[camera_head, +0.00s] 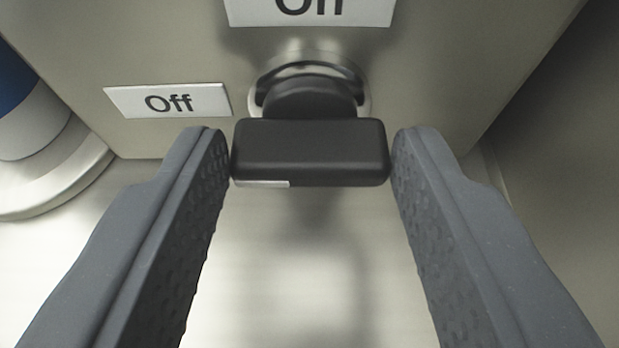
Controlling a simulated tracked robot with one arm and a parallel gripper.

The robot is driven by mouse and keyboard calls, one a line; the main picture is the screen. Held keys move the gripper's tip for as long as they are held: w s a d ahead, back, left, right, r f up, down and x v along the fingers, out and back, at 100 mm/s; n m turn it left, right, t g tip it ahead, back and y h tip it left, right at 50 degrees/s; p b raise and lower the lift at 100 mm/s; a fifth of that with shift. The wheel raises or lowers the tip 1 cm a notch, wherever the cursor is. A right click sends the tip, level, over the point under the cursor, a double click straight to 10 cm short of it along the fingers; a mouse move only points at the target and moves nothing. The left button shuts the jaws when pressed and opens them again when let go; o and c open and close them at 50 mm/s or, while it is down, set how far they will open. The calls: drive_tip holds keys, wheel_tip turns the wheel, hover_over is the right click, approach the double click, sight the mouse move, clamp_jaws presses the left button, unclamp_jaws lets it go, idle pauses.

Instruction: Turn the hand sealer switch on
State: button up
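The hand sealer switch is a black rotary knob (310,153) on the metal panel, in the upper middle of the view. Its grip bar lies horizontal, with a small white mark at its lower left, on the side of the left "Off" label (168,101). A second label (310,8), cut by the top edge, also appears to read "Off". My gripper (311,155) has one grey finger on each side of the bar. Both fingertips appear to touch the bar's ends. The knob's round base sits in a shiny ring behind the bar.
A metal panel (440,95) fills the upper view. A blue and white rounded object (25,120) stands at the left edge. A grey wall (570,150) lies close on the right. A light metal surface (290,270) lies below, bare between the fingers.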

drive_tip(key=shift+f+b, duration=0.1)
drive_tip(key=shift+b, duration=0.3)
drive_tip(key=shift+f+m+b, duration=0.15)
drive_tip(key=shift+m+b, duration=0.15)
drive_tip(key=shift+b, duration=0.65)
drive_tip(key=y+b, duration=0.1)
drive_tip(key=b, duration=0.2)
drive_tip(key=shift+d+m, duration=0.1)
drive_tip(key=shift+m, duration=0.3)
drive_tip(key=shift+d+r+m+b, duration=0.1)
drive_tip(key=shift+r+m+b, duration=0.15)
drive_tip(key=shift+b, duration=0.7)
drive_tip(key=o, duration=1)
drive_tip(key=p+v, duration=0.1)
drive_tip(key=v, duration=0.6)
drive_tip(key=p+v, duration=0.1)
drive_tip(key=v, duration=0.5)
drive_tip(key=shift+s+d, duration=0.25)
drive_tip(key=shift+s, duration=0.15)
